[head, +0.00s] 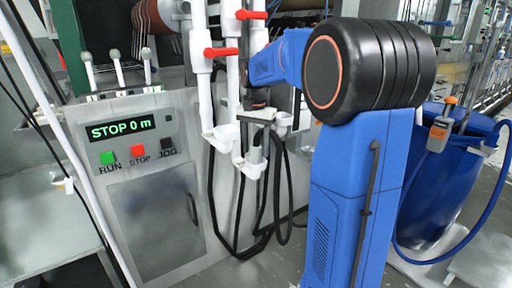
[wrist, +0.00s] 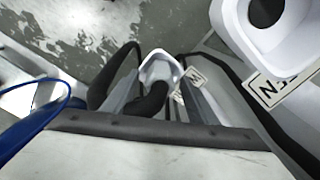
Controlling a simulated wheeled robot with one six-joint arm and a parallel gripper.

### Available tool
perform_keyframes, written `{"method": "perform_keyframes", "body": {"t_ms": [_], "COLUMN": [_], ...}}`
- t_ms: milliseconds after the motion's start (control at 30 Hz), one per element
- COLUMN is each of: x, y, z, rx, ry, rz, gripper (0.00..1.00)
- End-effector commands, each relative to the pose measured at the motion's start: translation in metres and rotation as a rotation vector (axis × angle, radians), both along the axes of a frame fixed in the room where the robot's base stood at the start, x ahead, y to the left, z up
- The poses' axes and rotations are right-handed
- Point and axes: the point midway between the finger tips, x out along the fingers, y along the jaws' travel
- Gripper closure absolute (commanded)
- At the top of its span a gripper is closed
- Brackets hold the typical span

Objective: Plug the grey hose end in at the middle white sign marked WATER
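The grey hose end (head: 255,155) stands roughly upright at the middle white cup (head: 247,170) below the white pipes. How deep it sits I cannot tell. Its dark hose (wrist: 151,99) shows between my fingers in the wrist view, in front of the white cup (wrist: 160,64). My gripper (wrist: 160,82) points down from above, its two fingers on either side of the hose with a gap visible; it looks open. A white sign (wrist: 196,77) beside that cup is mostly hidden by the right finger, so its word cannot be read.
Other white cups stand at left (head: 222,136) and right (head: 282,122); one with a round hole (wrist: 280,25) is close to my gripper. Black hoses (head: 238,245) hang below. A control panel (head: 130,140) reads STOP 0 m. A blue barrel (head: 445,180) stands right.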

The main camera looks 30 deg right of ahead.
Motion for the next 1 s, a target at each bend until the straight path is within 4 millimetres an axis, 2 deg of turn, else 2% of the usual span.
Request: {"method": "perform_keyframes", "body": {"t_ms": [167,267,800,1000], "x": [0.0,0.001,0.001,0.001], "y": [0.0,0.0,0.0,0.0], "z": [0.006,0.017,0.123,0.155], "rx": [0.0,0.0,-0.001,0.0], "ry": [0.0,-0.001,-0.003,-0.001], "rz": [0.0,0.0,0.0,0.0], "gripper": [0.47,0.47,0.47,0.47]}}
